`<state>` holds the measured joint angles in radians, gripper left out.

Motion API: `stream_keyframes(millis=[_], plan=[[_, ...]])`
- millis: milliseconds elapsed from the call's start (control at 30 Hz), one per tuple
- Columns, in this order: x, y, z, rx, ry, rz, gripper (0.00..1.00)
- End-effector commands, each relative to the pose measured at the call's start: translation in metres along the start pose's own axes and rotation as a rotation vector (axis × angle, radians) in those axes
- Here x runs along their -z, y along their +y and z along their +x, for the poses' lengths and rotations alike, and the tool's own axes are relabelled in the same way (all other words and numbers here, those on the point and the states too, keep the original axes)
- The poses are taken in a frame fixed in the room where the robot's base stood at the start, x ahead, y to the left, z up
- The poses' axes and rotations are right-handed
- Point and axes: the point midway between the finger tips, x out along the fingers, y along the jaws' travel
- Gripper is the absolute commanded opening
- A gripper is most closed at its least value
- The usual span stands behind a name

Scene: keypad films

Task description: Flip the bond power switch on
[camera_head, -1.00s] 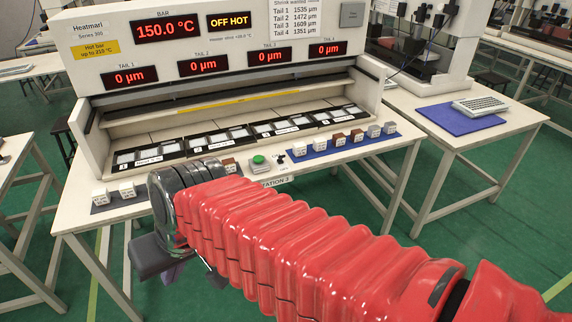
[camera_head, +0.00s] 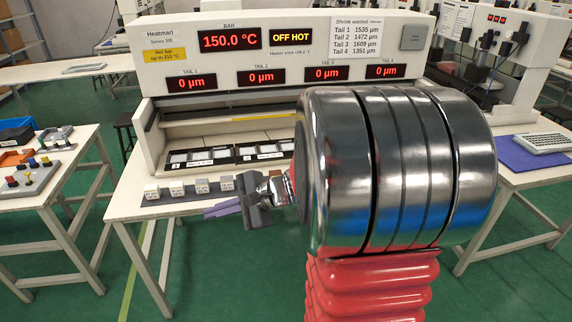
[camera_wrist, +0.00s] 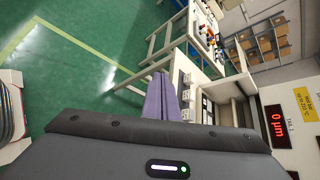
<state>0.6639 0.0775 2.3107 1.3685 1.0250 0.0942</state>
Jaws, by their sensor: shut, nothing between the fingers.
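No bond power switch can be picked out now; my large silver wrist joint and red arm cover the right part of the bench front in the head view. The white Heatmarl machine (camera_head: 210,75) stands on the bench, with its bar display (camera_head: 230,40) at 150.0 °C and an amber OFF HOT display (camera_head: 291,36). My gripper (camera_head: 221,208) is at the bench's front edge, its purple fingers pointing left, below the row of white cubes. In the wrist view the purple fingers (camera_wrist: 161,97) lie together, shut and empty.
White labelled cubes (camera_head: 176,188) sit on a grey strip along the bench front. A left table (camera_head: 50,186) holds coloured knobs (camera_head: 28,180) and an orange tray (camera_head: 16,157). A right table has a keyboard (camera_head: 543,142).

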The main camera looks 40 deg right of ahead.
Motion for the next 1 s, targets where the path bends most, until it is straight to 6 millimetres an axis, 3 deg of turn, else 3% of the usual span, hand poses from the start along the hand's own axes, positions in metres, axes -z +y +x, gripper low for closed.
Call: stream_keyframes(millis=[33,233,467,633,800,900,1000], plan=[[0.021,-0.009,-0.003,0.051,0.007,0.076,0.0],[0.1,-0.04,-0.022,0.271,0.032,0.347,0.0],[0.207,-0.054,-0.066,0.549,0.078,0.643,0.0],[0.291,-0.042,-0.11,0.768,0.123,0.847,0.0],[0.369,-0.012,-0.159,0.984,0.176,1.027,0.0],[0.4,0.005,-0.181,1.081,0.201,1.097,0.0],[0.416,0.017,-0.194,1.136,0.216,1.136,0.0]])
